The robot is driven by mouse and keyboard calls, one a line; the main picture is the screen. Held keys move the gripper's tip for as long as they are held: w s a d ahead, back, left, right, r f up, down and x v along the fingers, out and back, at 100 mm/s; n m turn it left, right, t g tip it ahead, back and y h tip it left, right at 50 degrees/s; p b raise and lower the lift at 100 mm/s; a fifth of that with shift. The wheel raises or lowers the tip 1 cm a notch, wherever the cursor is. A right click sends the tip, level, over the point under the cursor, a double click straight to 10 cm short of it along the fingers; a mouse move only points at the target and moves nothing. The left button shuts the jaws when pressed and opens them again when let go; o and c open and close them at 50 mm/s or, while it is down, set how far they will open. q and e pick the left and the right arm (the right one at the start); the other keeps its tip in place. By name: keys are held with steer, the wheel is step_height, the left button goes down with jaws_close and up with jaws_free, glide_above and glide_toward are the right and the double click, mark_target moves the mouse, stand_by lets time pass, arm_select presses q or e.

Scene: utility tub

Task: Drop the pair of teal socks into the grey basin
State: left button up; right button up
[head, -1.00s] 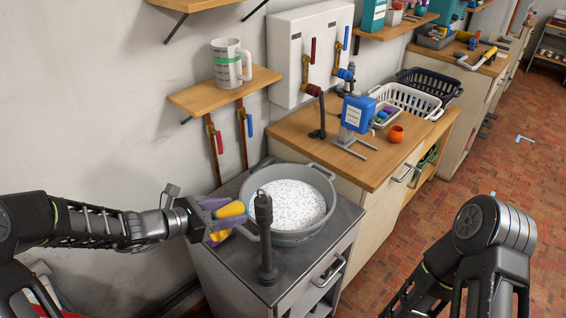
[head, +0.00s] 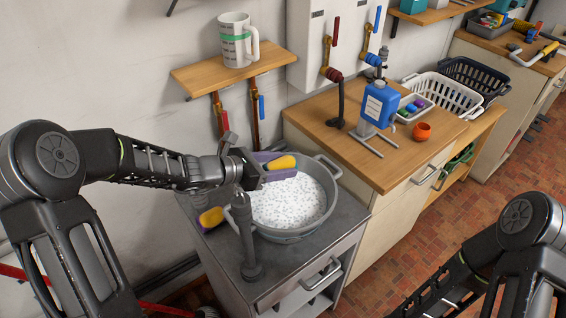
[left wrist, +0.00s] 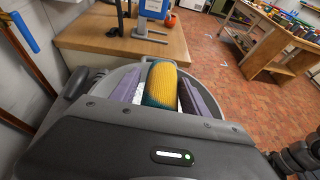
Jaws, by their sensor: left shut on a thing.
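My left gripper (head: 280,166), with purple fingers, is shut on the pair of teal socks (head: 284,162), a rolled bundle. The bundle looks mostly yellow in the head view; in the left wrist view its teal part shows beside the yellow (left wrist: 160,84). The gripper holds it over the back left part of the grey basin (head: 322,210), apart from the white speckled contents. The basin is round, with side handles, on a dark cabinet top. My right gripper is out of the picture; only part of its arm shows.
A dark upright tap (head: 244,235) stands at the basin's front left. A yellow and purple item (head: 211,217) lies left of the basin. A wooden counter (head: 338,143) behind right holds a blue jug (head: 378,106). A shelf with a mug (head: 235,40) is above.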

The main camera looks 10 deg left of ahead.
arm_select(q)
steer(key=shift+f, duration=0.3)
step_height(320, 180, down, 5)
steer(key=b, duration=0.4)
steer(key=shift+f+b, duration=0.2)
steer(key=shift+b, duration=0.15)
steer(key=o, duration=1.4)
steer(key=shift+o, duration=0.2)
steer(key=v, duration=0.7)
steer(key=shift+s+a+r+b, duration=0.2)
steer(key=shift+b, duration=0.1)
